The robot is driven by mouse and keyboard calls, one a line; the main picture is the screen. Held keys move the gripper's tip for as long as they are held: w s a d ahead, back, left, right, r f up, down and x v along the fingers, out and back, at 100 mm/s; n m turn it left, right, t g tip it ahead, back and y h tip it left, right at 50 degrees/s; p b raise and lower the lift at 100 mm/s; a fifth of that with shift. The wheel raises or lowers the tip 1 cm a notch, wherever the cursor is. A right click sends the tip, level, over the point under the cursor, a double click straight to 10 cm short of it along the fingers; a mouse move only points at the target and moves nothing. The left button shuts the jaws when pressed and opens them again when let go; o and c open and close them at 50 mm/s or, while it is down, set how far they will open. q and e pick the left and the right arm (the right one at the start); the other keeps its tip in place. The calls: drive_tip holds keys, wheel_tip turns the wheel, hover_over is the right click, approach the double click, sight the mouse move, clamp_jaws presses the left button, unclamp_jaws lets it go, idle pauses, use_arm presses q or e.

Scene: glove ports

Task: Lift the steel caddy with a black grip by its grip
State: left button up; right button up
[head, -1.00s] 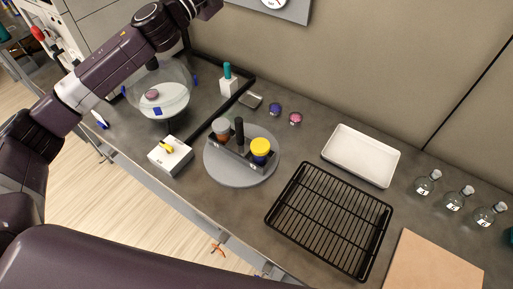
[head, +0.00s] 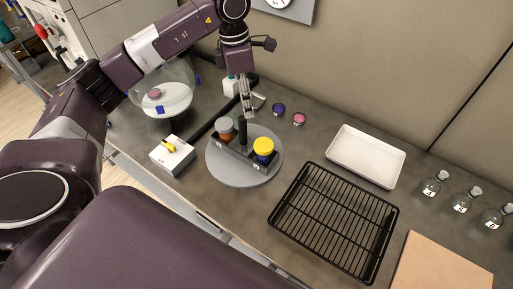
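The caddy (head: 239,155) is a dark, low carrier with an upright black grip (head: 242,133) at its middle. It stands on a grey round plate (head: 226,176). It holds a grey-lidded brown jar (head: 225,130) on one side and a yellow-lidded blue jar (head: 263,148) on the other. My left gripper (head: 247,111) points down over the grip, with its fingertips at or just above the grip's top in the head view. Whether they touch cannot be told. The fingers show narrow and side-on, so their opening is unclear. My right gripper is not in view.
A black wire rack (head: 333,221) lies right of the plate, with a white tray (head: 365,156) behind it. A white box with a yellow switch (head: 172,155) and a clear bowl (head: 162,90) stand left. Small blue (head: 278,108) and pink (head: 299,119) items sit behind.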

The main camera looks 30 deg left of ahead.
sight(242, 117)
use_arm(q)
drive_tip(key=shift+s+a+y, duration=0.2)
drive_tip(key=shift+a+y, duration=0.2)
drive_tip(key=shift+a, duration=0.5)
drive_tip(key=shift+s+a+f, duration=0.1)
drive_tip(key=shift+a+f, duration=0.1)
drive_tip(key=shift+a, duration=0.05)
drive_tip(key=f+p, duration=0.1)
drive_tip(key=f, duration=0.1)
drive_tip(key=f+p, duration=0.1)
drive_tip(key=f, duration=0.1)
drive_tip(key=d+f+p, duration=0.1)
drive_tip(key=f, duration=0.2)
drive_tip(key=shift+f, duration=0.3)
drive_tip(key=shift+c, duration=0.7)
clamp_jaws()
drive_tip(key=shift+r, duration=0.1)
